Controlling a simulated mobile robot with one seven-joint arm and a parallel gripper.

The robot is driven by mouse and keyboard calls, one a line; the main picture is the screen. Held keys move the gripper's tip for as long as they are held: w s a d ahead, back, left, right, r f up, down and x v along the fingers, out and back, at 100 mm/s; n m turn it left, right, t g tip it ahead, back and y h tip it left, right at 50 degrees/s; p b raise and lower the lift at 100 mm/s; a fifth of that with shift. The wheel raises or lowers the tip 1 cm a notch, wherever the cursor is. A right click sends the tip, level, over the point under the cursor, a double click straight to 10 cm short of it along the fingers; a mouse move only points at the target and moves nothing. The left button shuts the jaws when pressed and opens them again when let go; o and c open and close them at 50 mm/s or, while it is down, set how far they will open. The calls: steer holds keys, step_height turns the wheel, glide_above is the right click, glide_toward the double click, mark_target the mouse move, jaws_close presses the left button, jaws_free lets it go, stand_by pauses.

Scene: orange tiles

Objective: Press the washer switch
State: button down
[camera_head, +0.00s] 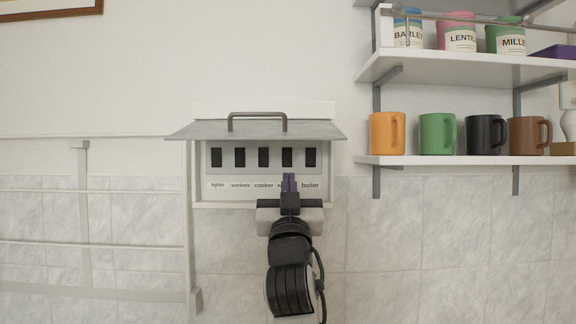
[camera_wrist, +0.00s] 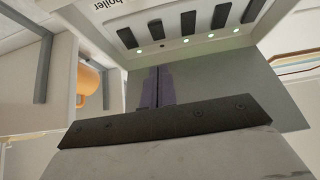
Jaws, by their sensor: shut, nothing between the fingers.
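A grey switch panel (camera_head: 215,174) on the wall carries a row of several black switches under a raised cover. The washer switch (camera_head: 287,157) is the second from the right, above a label mostly hidden by my fingers, between "cooker" and "boiler". In the wrist view the washer switch (camera_wrist: 156,30) is second from the left, beside the boiler switch (camera_wrist: 127,38). My gripper (camera_head: 289,180) is shut and empty, its purple fingertips just below the washer switch. In the wrist view the fingers (camera_wrist: 157,78) point toward the panel; I cannot tell whether they touch it.
The tilted cover (camera_head: 200,130) with a metal handle (camera_head: 257,116) juts out above the switches. Shelves with mugs (camera_head: 387,133) and labelled tins (camera_head: 460,35) stand to the right. A pale rail frame (camera_head: 90,243) is on the left. Small lights (camera_wrist: 163,47) line the panel near the switches.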

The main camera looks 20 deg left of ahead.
mark_target(288, 163)
steer(key=w+p, duration=0.1)
steer(key=w, duration=0.1)
steer(key=w+a+r, duration=0.1)
steer(key=w, duration=0.1)
steer(key=w+r+p, duration=0.1)
steer(key=w, duration=0.1)
steer(key=shift+w+a+r+p, duration=0.2)
steer(key=shift+a+p, duration=0.1)
steer(key=shift+a, duration=0.1)
steer(key=shift+w+a+f, duration=0.1)
steer(key=shift+w+a, duration=0.05)
steer(key=shift+w, duration=0.2)
steer(key=shift+w+f, duration=0.15)
steer(key=shift+w, duration=0.15)
